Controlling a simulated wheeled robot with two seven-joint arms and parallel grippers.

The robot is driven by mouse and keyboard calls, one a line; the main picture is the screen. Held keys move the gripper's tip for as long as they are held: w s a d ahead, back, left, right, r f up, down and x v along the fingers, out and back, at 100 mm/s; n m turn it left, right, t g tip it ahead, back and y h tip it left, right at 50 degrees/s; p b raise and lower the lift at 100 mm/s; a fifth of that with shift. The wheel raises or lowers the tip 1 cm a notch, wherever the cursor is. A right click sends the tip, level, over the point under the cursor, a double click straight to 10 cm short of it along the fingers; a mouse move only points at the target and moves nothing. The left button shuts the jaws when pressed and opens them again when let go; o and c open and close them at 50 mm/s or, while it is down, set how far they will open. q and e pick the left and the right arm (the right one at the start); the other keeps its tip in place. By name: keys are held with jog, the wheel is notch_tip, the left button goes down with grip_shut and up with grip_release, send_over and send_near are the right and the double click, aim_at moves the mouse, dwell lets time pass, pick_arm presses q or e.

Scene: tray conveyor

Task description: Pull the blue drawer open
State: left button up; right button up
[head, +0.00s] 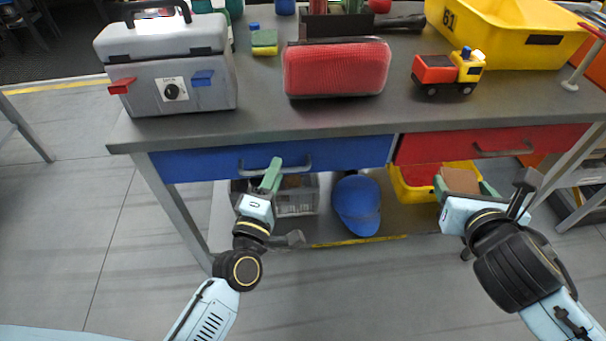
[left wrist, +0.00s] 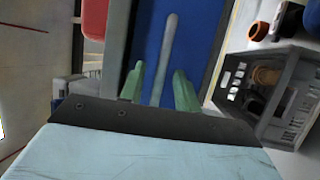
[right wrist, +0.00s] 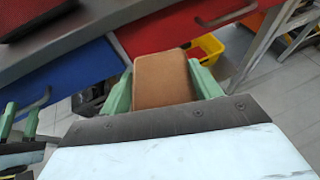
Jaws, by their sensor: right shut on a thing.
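The blue drawer (head: 340,152) sits under the left half of the worktop, its front looking level with the red drawer beside it. My left gripper (head: 271,174) is at the handle. In the left wrist view its two green fingers (left wrist: 160,85) are apart, one on each side of the bar, with gaps showing. Contact cannot be told. My right gripper (head: 462,182) is shut on a brown block (right wrist: 164,80), held in front of the red drawer.
The red drawer (head: 500,143) is at the right. Below are a grey crate (head: 297,203), a blue cap (head: 357,204) and a yellow bin (head: 410,192). On the worktop (head: 250,117) stand a grey case (head: 185,80), a red bag (head: 336,68), a toy truck (head: 448,72) and a yellow tray (head: 520,45).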

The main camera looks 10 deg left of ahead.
pick_arm(q)
grip_shut()
dwell(0.4)
